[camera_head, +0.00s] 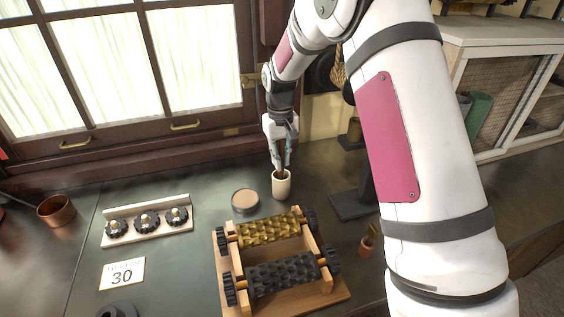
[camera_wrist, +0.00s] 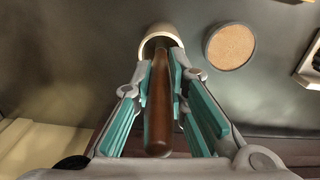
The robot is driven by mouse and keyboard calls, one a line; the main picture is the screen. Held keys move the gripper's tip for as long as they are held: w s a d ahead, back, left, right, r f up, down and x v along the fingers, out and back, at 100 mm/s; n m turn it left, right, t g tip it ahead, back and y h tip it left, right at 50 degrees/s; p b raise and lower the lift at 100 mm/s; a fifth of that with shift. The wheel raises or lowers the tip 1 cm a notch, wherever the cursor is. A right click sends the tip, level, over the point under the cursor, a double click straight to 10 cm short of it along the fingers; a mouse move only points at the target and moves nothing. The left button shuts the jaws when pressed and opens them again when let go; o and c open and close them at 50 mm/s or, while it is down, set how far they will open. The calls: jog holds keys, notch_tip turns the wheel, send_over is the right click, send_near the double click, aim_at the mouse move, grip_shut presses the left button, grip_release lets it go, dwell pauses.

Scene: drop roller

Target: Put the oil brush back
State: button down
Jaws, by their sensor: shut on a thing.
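My gripper (camera_head: 281,163) is above the white cup (camera_head: 281,188) at the back of the bench. In the wrist view its teal-padded fingers (camera_wrist: 168,95) are closed around the brown wooden handle of the oil brush (camera_wrist: 158,105). The far end of the brush reaches into the mouth of the cup, which shows as a pale rim in the wrist view (camera_wrist: 160,36). The bristle end is hidden inside the cup. I cannot tell whether the brush touches the cup's bottom.
A round tan-topped tin (camera_head: 245,200) stands left of the cup. The wooden roller stand (camera_head: 335,293) with a gold and a black roller is in front. A rack with black knobs (camera_head: 147,226), a card reading 30 (camera_head: 122,274) and a copper pot (camera_head: 57,210) are left.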

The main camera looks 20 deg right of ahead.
jog(key=shift+f, duration=0.85)
jog(key=c, duration=1.6)
grip_release()
